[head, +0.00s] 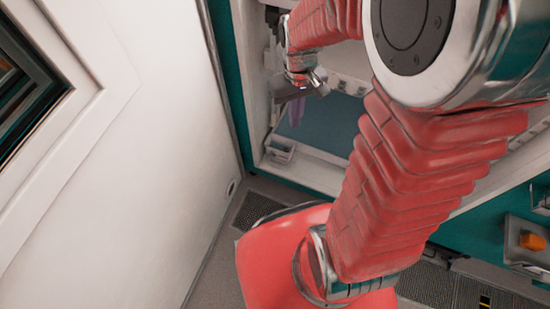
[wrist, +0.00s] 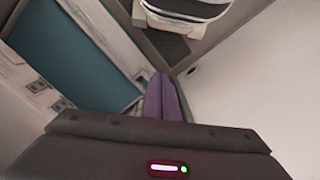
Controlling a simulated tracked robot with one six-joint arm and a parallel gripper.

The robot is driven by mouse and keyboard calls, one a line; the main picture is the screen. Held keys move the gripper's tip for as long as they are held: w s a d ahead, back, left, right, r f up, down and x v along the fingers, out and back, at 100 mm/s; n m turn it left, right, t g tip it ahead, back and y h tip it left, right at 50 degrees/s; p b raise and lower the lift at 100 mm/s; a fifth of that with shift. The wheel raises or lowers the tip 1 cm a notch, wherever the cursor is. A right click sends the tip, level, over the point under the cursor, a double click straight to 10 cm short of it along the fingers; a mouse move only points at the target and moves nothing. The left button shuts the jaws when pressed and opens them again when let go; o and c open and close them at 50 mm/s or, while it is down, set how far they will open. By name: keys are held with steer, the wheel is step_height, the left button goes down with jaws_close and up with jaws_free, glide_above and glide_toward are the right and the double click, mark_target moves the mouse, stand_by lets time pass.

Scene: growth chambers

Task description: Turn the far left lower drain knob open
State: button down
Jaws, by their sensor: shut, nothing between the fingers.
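My gripper shows in the head view with its purple fingers (head: 296,111) pointing down, in front of the teal panel of the left growth chamber. In the wrist view the purple fingers (wrist: 164,98) lie together, shut and empty, near the corner between the chamber and the white wall. I cannot make out the far left lower drain knob in either view. A small pale box-like fitting (head: 281,149) sits at the chamber's lower left corner, below and left of the fingers; I cannot tell whether it holds a knob.
A white wall (head: 165,150) stands close on the left. An orange knob (head: 532,241) sits in a grey housing on the teal front at the far right. A dark floor grate (head: 257,209) lies below the chamber. My red arm hides much of the middle.

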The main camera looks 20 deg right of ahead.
steer(key=s+a+r+t, duration=0.2)
steer(key=s+r+t, duration=0.1)
steer(key=r, duration=0.6)
steer(key=s+a+r+t, duration=0.2)
steer(key=s+r+t, duration=0.1)
steer(key=s+r, duration=0.3)
steer(key=shift+a+r, duration=0.35)
steer(key=shift+r, duration=1.05)
